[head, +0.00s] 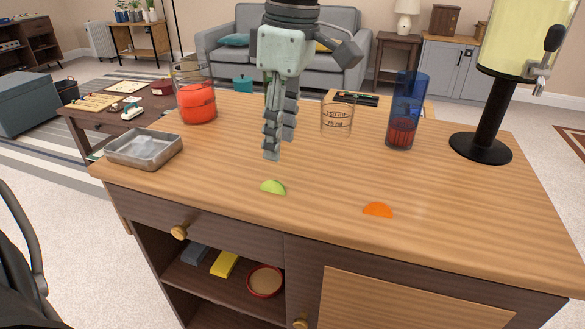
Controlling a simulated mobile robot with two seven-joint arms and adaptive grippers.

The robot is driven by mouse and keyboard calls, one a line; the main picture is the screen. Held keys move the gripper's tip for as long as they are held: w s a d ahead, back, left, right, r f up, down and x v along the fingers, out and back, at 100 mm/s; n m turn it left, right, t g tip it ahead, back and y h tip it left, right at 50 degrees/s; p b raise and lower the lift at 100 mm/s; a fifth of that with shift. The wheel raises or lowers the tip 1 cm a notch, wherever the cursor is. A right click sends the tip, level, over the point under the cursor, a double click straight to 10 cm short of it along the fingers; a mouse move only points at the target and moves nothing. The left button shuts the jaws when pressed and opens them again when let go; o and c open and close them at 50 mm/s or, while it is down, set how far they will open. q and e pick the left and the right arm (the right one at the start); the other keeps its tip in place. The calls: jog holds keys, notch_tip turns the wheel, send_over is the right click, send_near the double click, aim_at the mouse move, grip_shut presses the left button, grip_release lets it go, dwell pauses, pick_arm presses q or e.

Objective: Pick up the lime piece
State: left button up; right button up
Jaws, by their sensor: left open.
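The lime piece (272,187) is a small light-green wedge lying on the wooden counter top (330,180), close to its front edge. My left gripper (272,150) hangs pointing down just behind and above the lime piece. Its fingers appear nearly edge-on. The gripper is open, with nothing seen between its fingers, and it looks apart from the lime piece. My right gripper is not in view.
An orange piece (377,210) lies to the right. A metal tray (145,148) and a pitcher with red liquid (197,103) stand left. A measuring glass (337,117), a blue glass (405,115) and a drink dispenser (482,148) stand right.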

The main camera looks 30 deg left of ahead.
aim_at(274, 181)
pick_arm(q)
jog(key=shift+s+a+f, duration=0.15)
jog(key=shift+f, duration=0.3)
jog(key=f, duration=0.5)
jog(key=shift+s+a+f+p, duration=0.2)
jog(key=shift+f+p, duration=0.05)
jog(key=shift+p, duration=0.05)
jog(key=shift+f, duration=0.45)
jog(key=c, duration=0.9)
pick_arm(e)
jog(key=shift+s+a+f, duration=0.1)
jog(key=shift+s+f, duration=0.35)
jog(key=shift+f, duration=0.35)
